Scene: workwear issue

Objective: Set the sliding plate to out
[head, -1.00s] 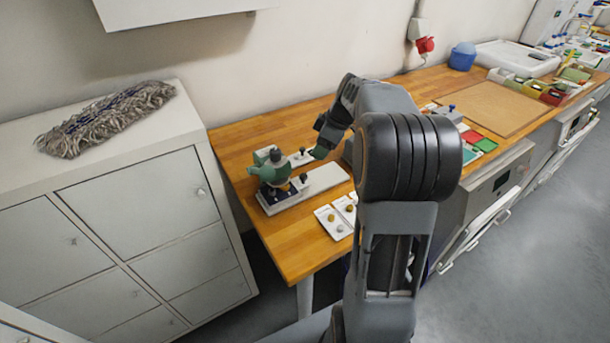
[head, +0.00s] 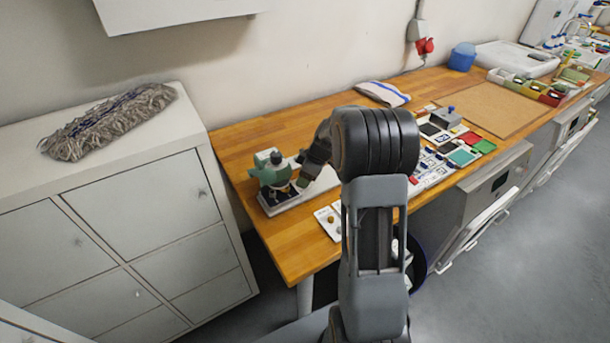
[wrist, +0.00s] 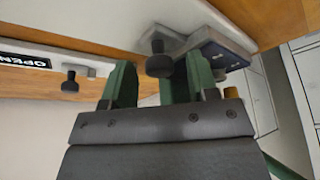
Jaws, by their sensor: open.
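A black knob (wrist: 159,62) on a pale mount shows between the fingertips of my gripper (wrist: 155,75). My gripper is open; I cannot tell whether it touches the knob. A second black knob (wrist: 70,83) sits left, near an "OPEN" label (wrist: 24,60).
A white card (head: 329,222) with small round parts lies at the bench's front edge. A white cabinet (head: 130,205) with a mop head (head: 110,120) stands left of the bench.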

